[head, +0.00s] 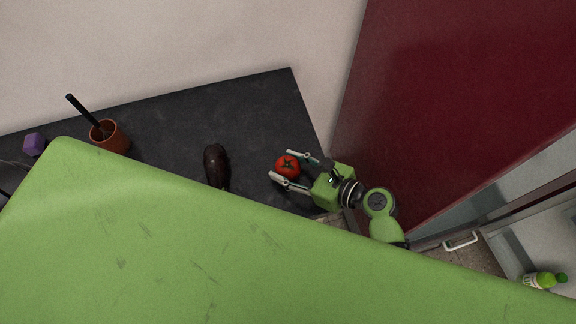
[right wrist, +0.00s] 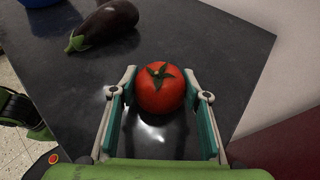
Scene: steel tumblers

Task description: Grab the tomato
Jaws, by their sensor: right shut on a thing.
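The red tomato (head: 287,166) with a green stem star sits on the dark countertop near its right end. My right gripper (head: 280,164) reaches in from the right, with one finger on each side of the tomato. In the right wrist view the tomato (right wrist: 161,88) lies between the fingertips of the gripper (right wrist: 160,92), which is shut on it. The tomato appears at counter level; I cannot tell whether it touches the surface. My left gripper is not in view.
A dark eggplant (head: 215,165) lies left of the tomato. Farther left are an orange-brown cup (head: 113,141) with a black utensil and a purple block (head: 33,144). A dark red panel (head: 440,90) rises right of the counter (head: 262,110). A blue object (right wrist: 38,3) shows beyond the eggplant.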

